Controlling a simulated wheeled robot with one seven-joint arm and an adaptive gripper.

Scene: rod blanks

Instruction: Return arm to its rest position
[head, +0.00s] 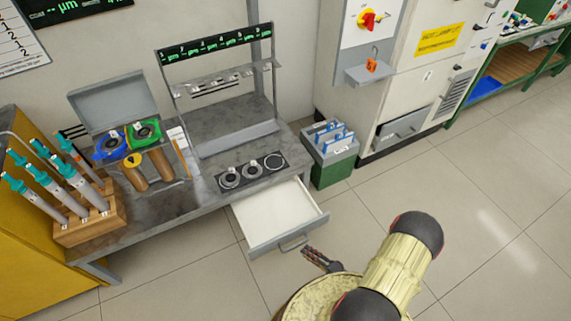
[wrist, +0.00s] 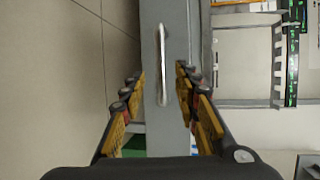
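My gripper (head: 316,256) hangs in front of the pulled-out drawer (head: 275,213) at the lower middle of the head view. In the wrist view my gripper (wrist: 159,76) is open, with its two fingers apart and nothing gripped between them. The drawer's bar handle (wrist: 163,65) shows in the gap between the fingertips. In the head view the handle (head: 294,242) lies just left of the fingers, seemingly apart from them. My arm covers the lower right of the head view.
A green bin (head: 332,170) stands right of the drawer. Floor to the right (head: 480,220) is clear.

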